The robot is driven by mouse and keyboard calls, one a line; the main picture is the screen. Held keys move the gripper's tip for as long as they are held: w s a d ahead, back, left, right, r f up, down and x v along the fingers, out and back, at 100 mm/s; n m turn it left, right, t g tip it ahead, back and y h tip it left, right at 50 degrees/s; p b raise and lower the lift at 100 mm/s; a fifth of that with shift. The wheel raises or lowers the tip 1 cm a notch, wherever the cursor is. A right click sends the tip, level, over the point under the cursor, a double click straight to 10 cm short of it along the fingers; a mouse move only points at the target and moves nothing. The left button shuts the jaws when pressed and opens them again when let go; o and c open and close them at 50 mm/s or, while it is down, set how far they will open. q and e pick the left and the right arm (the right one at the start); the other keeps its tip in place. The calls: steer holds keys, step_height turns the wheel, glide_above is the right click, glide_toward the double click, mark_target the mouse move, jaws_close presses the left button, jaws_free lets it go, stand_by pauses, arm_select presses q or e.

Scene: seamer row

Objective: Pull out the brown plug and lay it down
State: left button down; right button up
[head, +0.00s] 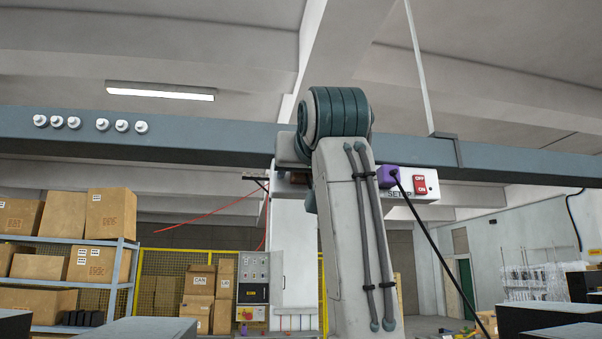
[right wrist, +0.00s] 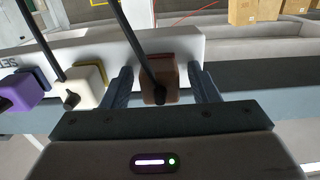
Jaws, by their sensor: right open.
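The brown plug (right wrist: 160,92) sits at the white socket strip (right wrist: 180,50) in the right wrist view, with a dark cable running up from it. My right gripper (right wrist: 160,72) is open, one finger on each side of the plug, with a gap visible on both sides. In the head view my right arm covers most of this spot; only a small brown patch shows beside it. The strip shows there too (head: 408,192), fixed to a grey-blue beam. My left gripper is not in view.
A cream plug (right wrist: 82,92) with its own cable sits close beside one finger, and a purple plug (right wrist: 25,92) is further left. The head view shows a red OFF/ON switch (head: 420,186) near the purple plug. The beam (head: 230,138) runs across the view.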

jaws_close()
steer(key=shift+s+f, duration=0.15)
steer(key=shift+f, duration=0.05)
steer(key=s, duration=0.1)
steer(key=s+b, duration=0.1)
steer(key=shift+s+d+r, duration=0.15)
steer(key=shift+s+d, duration=0.15)
steer(key=shift+s+b, duration=0.1)
steer(key=shift+b, duration=0.2)
steer(key=shift+s+d+b, duration=0.15)
steer(key=shift+s+b, duration=0.15)
steer(key=shift+s, duration=0.35)
steer(key=shift+s+d+b, duration=0.15)
steer(key=shift+s+b, duration=0.1)
steer(key=shift+s, duration=0.4)
steer(key=shift+s, duration=0.1)
